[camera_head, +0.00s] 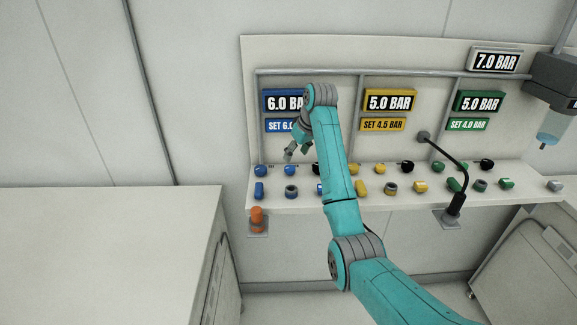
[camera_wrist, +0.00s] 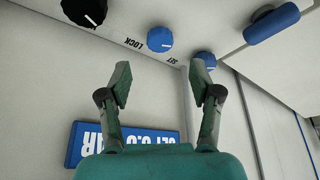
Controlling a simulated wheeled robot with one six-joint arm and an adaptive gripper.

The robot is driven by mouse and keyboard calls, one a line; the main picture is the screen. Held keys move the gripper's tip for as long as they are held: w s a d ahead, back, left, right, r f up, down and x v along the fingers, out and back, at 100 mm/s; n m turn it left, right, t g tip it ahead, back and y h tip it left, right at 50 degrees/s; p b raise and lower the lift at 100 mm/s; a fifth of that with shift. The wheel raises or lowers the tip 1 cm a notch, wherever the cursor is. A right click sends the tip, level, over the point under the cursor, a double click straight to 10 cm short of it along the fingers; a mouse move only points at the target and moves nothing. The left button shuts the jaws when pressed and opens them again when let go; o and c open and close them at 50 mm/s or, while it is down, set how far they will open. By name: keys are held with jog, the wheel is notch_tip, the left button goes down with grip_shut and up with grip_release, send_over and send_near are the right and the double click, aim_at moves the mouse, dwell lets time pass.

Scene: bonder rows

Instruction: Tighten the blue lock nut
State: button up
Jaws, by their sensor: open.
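The blue lock nut (camera_wrist: 160,39) is a round ribbed blue knob beside the word LOCK in the wrist view. In the head view it is the second blue knob (camera_head: 290,170) from the left on the panel. A similar blue knob (camera_wrist: 205,59) marked SET sits beside it. My gripper (camera_wrist: 161,82) is open and empty, its fingers apart and pointing toward the panel near these knobs, with no contact visible. In the head view my gripper (camera_head: 297,152) is just above the blue knobs, under the blue display.
A black knob (camera_wrist: 84,12) is on the lock nut's other side. A blue lever (camera_wrist: 272,22) lies on the shelf. Blue (camera_head: 283,102), yellow (camera_head: 389,101) and green (camera_head: 479,102) pressure displays line the panel. A black gooseneck (camera_head: 452,160) stands right. A white cabinet (camera_head: 105,215) stands left.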

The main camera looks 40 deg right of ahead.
aim_at(290, 168)
jog(key=x, duration=0.8)
jog(key=c, duration=1.1)
